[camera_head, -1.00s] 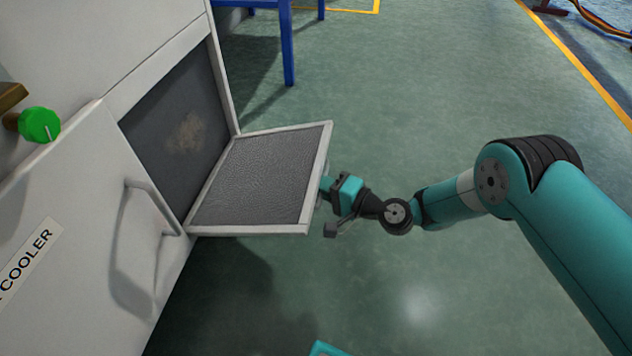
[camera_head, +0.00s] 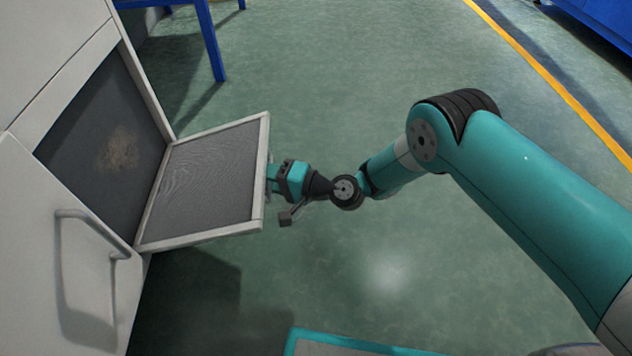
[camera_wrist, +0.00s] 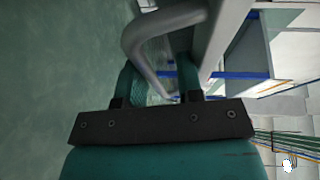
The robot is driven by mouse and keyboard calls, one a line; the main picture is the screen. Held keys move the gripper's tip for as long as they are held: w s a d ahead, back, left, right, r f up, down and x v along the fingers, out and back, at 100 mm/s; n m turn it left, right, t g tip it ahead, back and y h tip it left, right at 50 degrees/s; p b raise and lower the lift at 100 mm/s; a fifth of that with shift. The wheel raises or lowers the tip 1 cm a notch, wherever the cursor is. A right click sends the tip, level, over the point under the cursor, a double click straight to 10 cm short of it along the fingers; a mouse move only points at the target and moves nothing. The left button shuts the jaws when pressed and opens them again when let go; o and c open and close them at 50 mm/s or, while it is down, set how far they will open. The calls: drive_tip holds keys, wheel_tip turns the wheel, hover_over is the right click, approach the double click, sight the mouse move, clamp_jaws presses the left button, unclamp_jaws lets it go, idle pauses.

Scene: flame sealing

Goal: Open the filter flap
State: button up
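The filter flap (camera_head: 205,182), a grey mesh panel in a pale frame, stands swung out from the white cabinet (camera_head: 45,270). Its inner edge meets the dark opening (camera_head: 105,140), which is uncovered. My gripper (camera_head: 270,178) is at the flap's outer edge. In the wrist view, a curved grey handle (camera_wrist: 142,50) on the flap's pale edge (camera_wrist: 222,35) reaches down between my two fingers (camera_wrist: 160,80). The fingers are apart, with a gap showing beside the handle. Whether either finger touches the handle is not clear.
A grey bar handle (camera_head: 105,235) sticks out from the cabinet front below the opening. A blue frame leg (camera_head: 210,40) stands behind the flap. The green floor (camera_head: 340,90) around my arm is clear.

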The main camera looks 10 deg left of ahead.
drive_tip(key=s+d+r+p, duration=0.2)
drive_tip(key=d+p, duration=1.1)
drive_tip(key=d, duration=0.3)
drive_tip(key=shift+s+d+r, duration=0.15)
drive_tip(key=shift+s+d, duration=0.1)
drive_tip(key=shift+d, duration=0.15)
